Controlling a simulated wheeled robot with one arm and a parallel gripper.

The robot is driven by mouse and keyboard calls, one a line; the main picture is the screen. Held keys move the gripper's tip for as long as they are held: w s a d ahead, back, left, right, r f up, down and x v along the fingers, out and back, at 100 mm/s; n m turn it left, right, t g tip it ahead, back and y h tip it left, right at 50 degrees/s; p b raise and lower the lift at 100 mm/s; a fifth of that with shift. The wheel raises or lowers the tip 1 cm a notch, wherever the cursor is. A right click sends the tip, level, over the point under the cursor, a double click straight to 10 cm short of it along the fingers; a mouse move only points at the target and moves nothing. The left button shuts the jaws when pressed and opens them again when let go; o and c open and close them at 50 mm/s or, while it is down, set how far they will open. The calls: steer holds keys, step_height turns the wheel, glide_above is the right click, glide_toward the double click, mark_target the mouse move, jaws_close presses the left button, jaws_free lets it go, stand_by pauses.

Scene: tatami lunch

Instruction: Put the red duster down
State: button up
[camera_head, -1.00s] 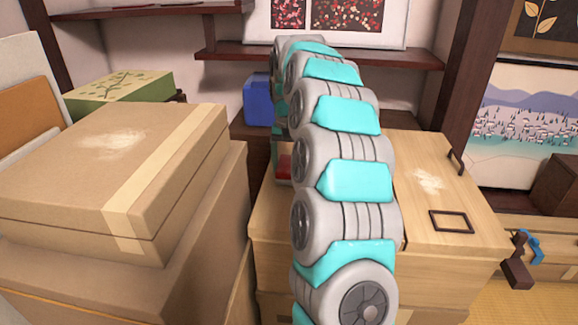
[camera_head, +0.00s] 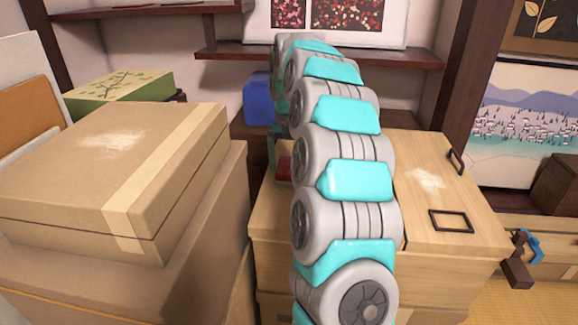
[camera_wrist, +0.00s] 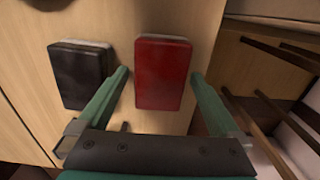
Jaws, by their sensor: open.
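The red duster (camera_wrist: 162,75) is a red block with a pale edge at its far end, in the wrist view. It lies on a light wooden surface (camera_wrist: 120,18). My gripper (camera_wrist: 160,82) is open, with one green finger on each side of the duster and a gap showing on both sides. In the head view only a small red part of the duster (camera_head: 284,168) shows behind my arm, and my gripper is hidden there.
A black duster-like block (camera_wrist: 80,76) lies just left of the red one. Large cardboard boxes (camera_head: 110,165) stand left of my arm. The wooden chest top (camera_head: 425,205) to the right carries a dark square frame (camera_head: 451,221). Dark bars (camera_wrist: 280,60) lie right of the wooden surface.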

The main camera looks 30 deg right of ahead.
mark_target(289, 165)
step_height(289, 165, up, 9)
steer(key=shift+f, duration=0.15)
step_height(289, 165, up, 2)
steer(key=shift+r+p, duration=0.25)
steer(key=shift+p, duration=0.45)
steer(key=s+a+f+n, duration=0.1)
steer(key=s+a+n, duration=0.1)
steer(key=s+a, duration=0.55)
steer(key=s+a+f+n, duration=0.25)
steer(key=s+a, duration=0.25)
steer(key=s, duration=0.5)
steer(key=s+a+f, duration=0.1)
steer(key=s+f, duration=0.2)
steer(key=s, duration=0.4)
steer(key=s+a+f+n+g, duration=0.1)
steer(key=s+f, duration=0.3)
steer(key=s, duration=0.4)
steer(key=s+a+f+n, duration=0.1)
steer(key=s+a+f, duration=0.2)
steer(key=s, duration=0.5)
steer(key=shift+s+f+g, duration=0.25)
steer(key=shift+f+g, duration=0.15)
steer(key=shift+f, duration=0.05)
